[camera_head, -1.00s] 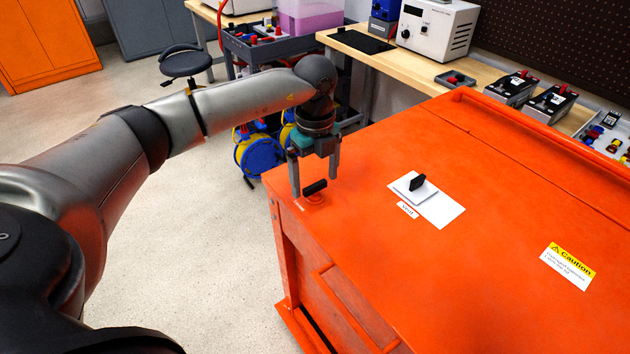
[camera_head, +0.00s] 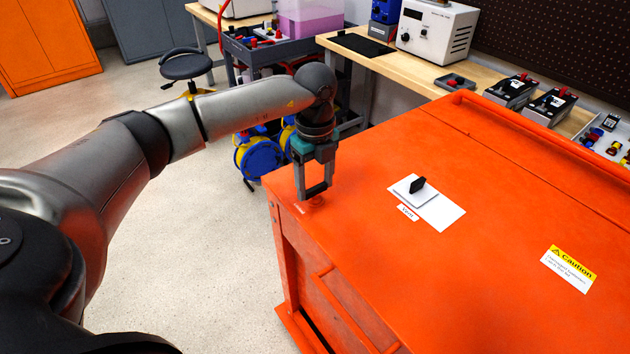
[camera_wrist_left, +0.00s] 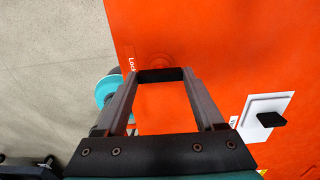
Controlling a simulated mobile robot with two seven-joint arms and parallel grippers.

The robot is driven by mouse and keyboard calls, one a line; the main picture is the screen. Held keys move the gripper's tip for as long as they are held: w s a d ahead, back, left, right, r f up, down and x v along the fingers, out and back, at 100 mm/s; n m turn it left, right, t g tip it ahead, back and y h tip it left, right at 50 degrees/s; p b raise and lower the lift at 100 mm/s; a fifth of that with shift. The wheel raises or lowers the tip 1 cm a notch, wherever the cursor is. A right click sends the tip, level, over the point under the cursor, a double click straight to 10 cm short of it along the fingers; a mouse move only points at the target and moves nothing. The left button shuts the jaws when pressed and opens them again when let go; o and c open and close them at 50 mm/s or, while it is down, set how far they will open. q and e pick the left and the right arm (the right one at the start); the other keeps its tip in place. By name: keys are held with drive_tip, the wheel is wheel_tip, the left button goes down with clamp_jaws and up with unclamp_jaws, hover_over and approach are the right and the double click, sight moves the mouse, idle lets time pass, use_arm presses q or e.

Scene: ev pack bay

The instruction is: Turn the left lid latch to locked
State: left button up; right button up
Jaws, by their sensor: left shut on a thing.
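The left lid latch has a black bar handle on a round orange base (camera_head: 316,201) at the near left corner of the orange lid (camera_head: 400,150). My left gripper (camera_head: 315,192) comes down from above and is shut on the latch handle. In the left wrist view the black handle (camera_wrist_left: 160,75) spans between the two fingertips. A white label reading "Lock" (camera_wrist_left: 130,62) lies beside the latch. My right gripper is not in view.
A black knob (camera_head: 417,185) stands on a white plate with a "Vent" label (camera_head: 407,212), right of the latch. A caution label (camera_head: 568,266) lies farther right. A workbench (camera_head: 400,62) with equipment stands behind. Floor is open at left.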

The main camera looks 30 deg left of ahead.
use_arm(q)
drive_tip(key=shift+c, duration=1.3)
drive_tip(key=shift+m, duration=0.4)
drive_tip(key=m+p, duration=0.1)
drive_tip(key=m, duration=0.1)
drive_tip(key=shift+r+m, duration=0.1)
drive_tip(key=shift+m, duration=0.3)
drive_tip(key=m, duration=0.4)
drive_tip(key=shift+p, duration=0.4)
drive_tip(key=m, duration=0.6)
drive_tip(key=shift+m, duration=2.2)
drive_tip(key=o, duration=1.4)
